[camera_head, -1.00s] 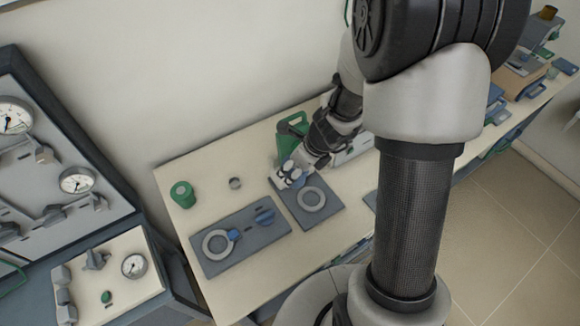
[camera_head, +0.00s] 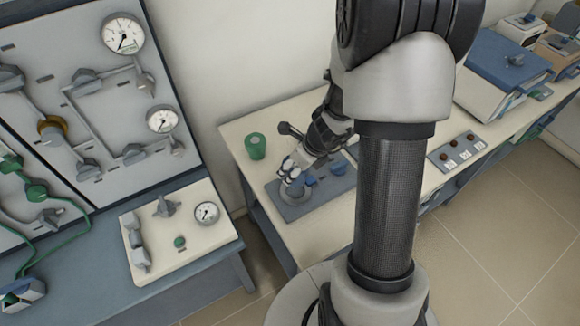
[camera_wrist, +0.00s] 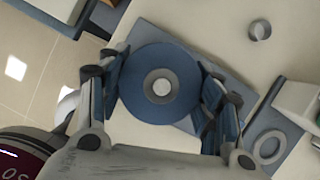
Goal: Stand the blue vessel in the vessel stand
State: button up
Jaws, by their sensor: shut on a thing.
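My gripper (camera_wrist: 162,98) is shut on the blue vessel (camera_wrist: 140,90), a round blue body with a pale centre seen from above, with one finger pad on each side. In the head view my gripper (camera_head: 291,174) is low over the left end of a grey plate (camera_head: 322,198). A grey ring (camera_head: 290,196) shows just below it on that plate. In the wrist view the vessel hides the plate (camera_wrist: 150,32) under it, so I cannot tell whether they touch. I cannot tell which fixture is the vessel stand.
Blue knobs (camera_head: 338,167) stand on the plate beside my gripper. A green cup (camera_head: 256,147) stands behind it. A second ring (camera_wrist: 268,146) and a small cup (camera_wrist: 260,30) show in the wrist view. A gauge panel (camera_head: 185,215) is at left.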

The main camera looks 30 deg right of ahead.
jog(key=shift+d+f+b, duration=0.2)
jog(key=shift+f+b, duration=0.45)
jog(key=shift+f, duration=0.05)
jog(key=shift+f+b, duration=1.85)
jog(key=shift+f, duration=0.1)
jog(key=shift+a+f+b, duration=0.1)
jog(key=shift+f+b, duration=0.5)
jog(key=o, duration=1.5)
jog(key=shift+s, duration=0.1)
